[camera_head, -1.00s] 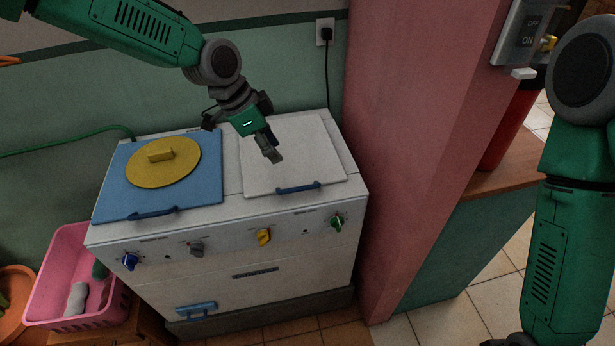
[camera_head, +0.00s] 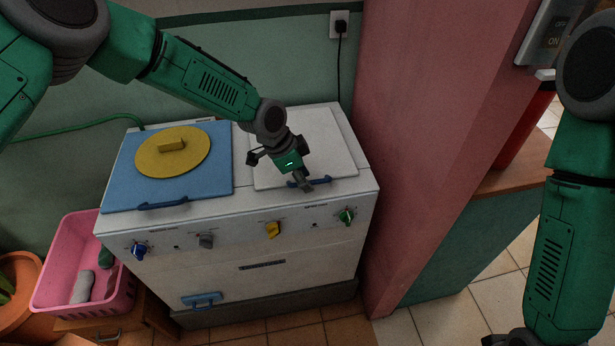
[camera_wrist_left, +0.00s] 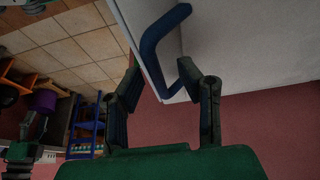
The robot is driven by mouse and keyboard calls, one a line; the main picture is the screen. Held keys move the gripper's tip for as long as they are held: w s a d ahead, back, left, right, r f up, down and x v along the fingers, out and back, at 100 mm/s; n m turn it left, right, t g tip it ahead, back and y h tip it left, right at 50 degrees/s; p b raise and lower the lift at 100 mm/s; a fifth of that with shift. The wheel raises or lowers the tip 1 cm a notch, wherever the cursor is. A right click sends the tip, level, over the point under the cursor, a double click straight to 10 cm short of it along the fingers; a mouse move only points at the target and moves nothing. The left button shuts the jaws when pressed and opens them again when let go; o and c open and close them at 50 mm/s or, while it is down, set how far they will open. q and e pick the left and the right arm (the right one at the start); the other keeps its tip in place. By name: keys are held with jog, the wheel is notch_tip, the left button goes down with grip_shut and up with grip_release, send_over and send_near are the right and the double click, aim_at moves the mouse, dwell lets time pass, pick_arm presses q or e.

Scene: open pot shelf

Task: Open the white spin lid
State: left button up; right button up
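The white spin lid (camera_head: 312,140) lies flat and closed on the right half of the white machine's top. Its blue handle (camera_head: 322,180) is at the front edge. My left gripper (camera_head: 304,184) is at the left end of this handle. In the left wrist view, my left gripper (camera_wrist_left: 160,76) has its two fingers apart, with the blue handle (camera_wrist_left: 150,45) just ahead of and between the fingertips. I cannot tell whether a finger touches it. My right gripper (camera_head: 510,339) shows only partly at the bottom edge, so its opening is hidden.
A blue lid (camera_head: 215,160) with a yellow disc (camera_head: 150,155) covers the left half of the white machine (camera_head: 240,215). Knobs line its front. A pink wall (camera_head: 410,150) stands close on the right. A pink basket (camera_head: 70,255) is at lower left.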

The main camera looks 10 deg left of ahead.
pick_arm(q)
jog(key=shift+a, duration=0.35)
jog(key=shift+d, duration=0.25)
jog(key=c, duration=0.6)
jog(key=shift+d+r, duration=0.25)
jog(key=shift+d, duration=0.65)
grip_shut()
jog(key=shift+w+a, duration=0.1)
jog(key=shift+a, duration=0.2)
jog(key=shift+r, duration=0.1)
jog(key=w+a+r+p, duration=0.1)
jog(key=w+r, duration=0.3)
jog(key=r, duration=0.5)
jog(key=w+a+r+p, duration=0.2)
jog(key=w+r+p, duration=0.1)
jog(key=r, duration=0.7)
jog(key=shift+w+p, duration=0.3)
jog(key=shift+w, duration=0.3)
pick_arm(e)
jog(key=shift+s+r, duration=0.25)
jog(key=shift+r, duration=1)
jog(key=shift+s+r, duration=0.25)
jog(key=shift+r, duration=1)
pick_arm(q)
jog(key=shift+a+f, duration=0.1)
jog(key=shift+a, duration=0.05)
